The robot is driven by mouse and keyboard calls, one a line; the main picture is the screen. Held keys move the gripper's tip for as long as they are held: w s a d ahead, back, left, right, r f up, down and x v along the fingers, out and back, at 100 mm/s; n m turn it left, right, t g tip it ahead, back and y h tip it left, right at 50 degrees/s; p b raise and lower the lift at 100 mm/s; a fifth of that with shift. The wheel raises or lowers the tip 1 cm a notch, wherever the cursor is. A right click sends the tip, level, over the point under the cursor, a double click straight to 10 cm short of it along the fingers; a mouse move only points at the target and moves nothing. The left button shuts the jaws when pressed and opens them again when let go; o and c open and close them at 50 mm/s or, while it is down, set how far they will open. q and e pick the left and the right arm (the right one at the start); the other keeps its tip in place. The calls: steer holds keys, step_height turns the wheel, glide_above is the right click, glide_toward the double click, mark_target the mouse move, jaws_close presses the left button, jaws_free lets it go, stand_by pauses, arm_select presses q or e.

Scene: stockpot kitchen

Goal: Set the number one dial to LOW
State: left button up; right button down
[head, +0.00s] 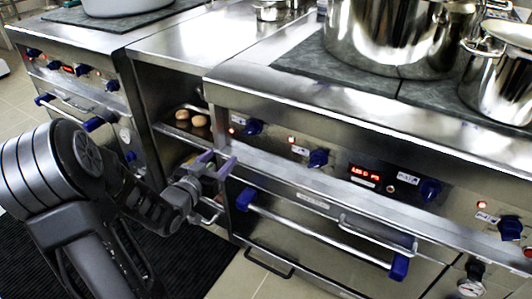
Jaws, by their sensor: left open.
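A row of blue dials sits on the front panel (400,212) of the steel range. The leftmost dial (253,127) has a small lit red lamp and a white label beside it. A second dial (318,158) and a third dial (429,190) follow, and a fourth dial (511,228) is near the right edge. The labels are too small to read, so I cannot tell which is number one or its setting. My left gripper (217,162) is open and empty, apart from the panel, below and left of the leftmost dial. My right gripper is out of view.
A red display (365,174) sits mid-panel. Below is an oven door with a handle (320,232) with blue ends. Large pots (380,35) stand on the range. An open shelf with brown eggs (199,120) is behind my gripper. Another range (70,75) is at left.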

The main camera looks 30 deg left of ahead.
arm_select(q)
steer(key=m+t+h, duration=0.2)
glide_toward(247, 134)
steer(key=w, duration=0.2)
steer(key=shift+w+r, duration=0.1)
steer(key=w+b, duration=0.1)
steer(key=w, duration=0.6)
steer(key=shift+w+a, duration=0.1)
steer(key=shift+w, duration=0.3)
steer(key=shift+c, duration=0.5)
jaws_close()
